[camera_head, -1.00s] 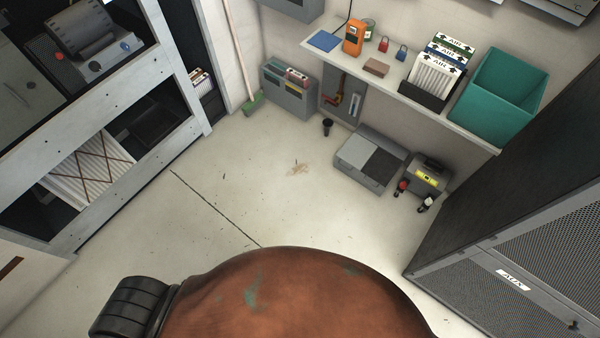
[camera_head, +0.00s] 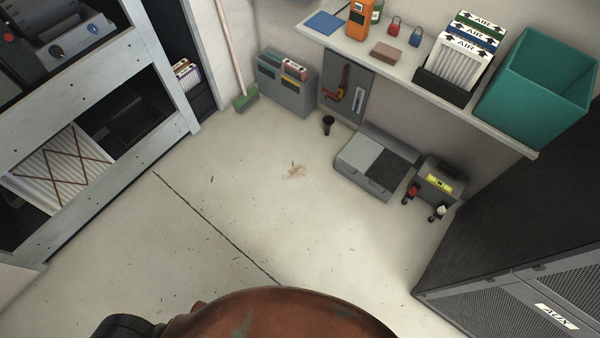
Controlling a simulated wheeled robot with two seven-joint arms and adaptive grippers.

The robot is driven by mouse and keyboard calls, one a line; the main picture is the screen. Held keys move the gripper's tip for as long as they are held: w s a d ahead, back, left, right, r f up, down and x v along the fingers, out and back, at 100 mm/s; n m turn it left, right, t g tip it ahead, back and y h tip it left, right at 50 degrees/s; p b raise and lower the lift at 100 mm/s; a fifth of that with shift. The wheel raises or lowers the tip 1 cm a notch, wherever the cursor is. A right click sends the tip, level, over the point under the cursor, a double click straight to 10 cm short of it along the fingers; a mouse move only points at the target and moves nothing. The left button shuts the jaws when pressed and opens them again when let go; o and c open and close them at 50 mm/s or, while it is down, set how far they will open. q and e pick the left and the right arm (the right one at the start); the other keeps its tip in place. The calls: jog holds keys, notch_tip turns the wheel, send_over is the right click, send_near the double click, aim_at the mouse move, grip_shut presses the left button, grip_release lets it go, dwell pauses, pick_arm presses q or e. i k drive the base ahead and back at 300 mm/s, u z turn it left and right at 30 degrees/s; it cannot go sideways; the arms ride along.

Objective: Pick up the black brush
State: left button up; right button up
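No thing that I can clearly name as a black brush shows. A small black object (camera_head: 327,124) stands on the floor below the grey wall panel, and it is too small to tell what it is. A long-handled broom with a green head (camera_head: 246,98) leans at the wall to its left. Neither of my grippers shows in the head view.
A shelf (camera_head: 399,76) holds a teal bin (camera_head: 536,88), air filters (camera_head: 462,60) and an orange device (camera_head: 360,19). Below are a grey case (camera_head: 375,162), a box with terminals (camera_head: 436,186) and a file holder (camera_head: 287,84). Racks flank clear floor (camera_head: 235,200).

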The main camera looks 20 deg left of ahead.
aim_at(444, 168)
jog(key=z, duration=0.2)
jog(key=i, duration=1.75)
jog(key=z, duration=1.75)
